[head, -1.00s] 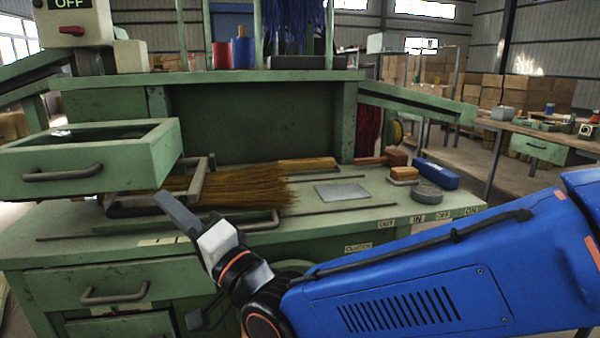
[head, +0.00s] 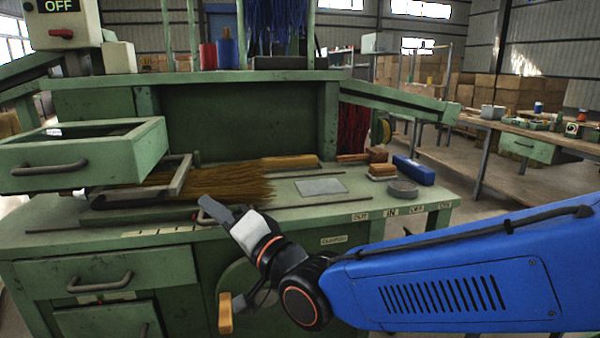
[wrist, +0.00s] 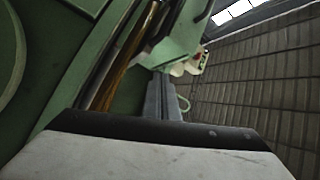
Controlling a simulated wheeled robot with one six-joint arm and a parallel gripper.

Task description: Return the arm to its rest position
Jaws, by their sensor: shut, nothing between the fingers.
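My gripper (head: 213,208) is shut and empty in the head view. It is in front of the green workbench (head: 100,240), near its front edge, with its fingers pointing up and left. My blue arm reaches in from the right. In the wrist view my gripper's pale housing fills the bottom and its dark fingers (wrist: 160,98) point away. A bundle of brown bristles (head: 225,186) lies on the bench behind the fingers, partly under a metal frame.
An open green drawer box (head: 85,157) juts out at the left. A grey plate (head: 320,186), a round grey tin (head: 402,188) and a blue box (head: 414,170) lie on the bench. An OFF switch box (head: 62,25) stands at upper left. The floor at right is partly clear.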

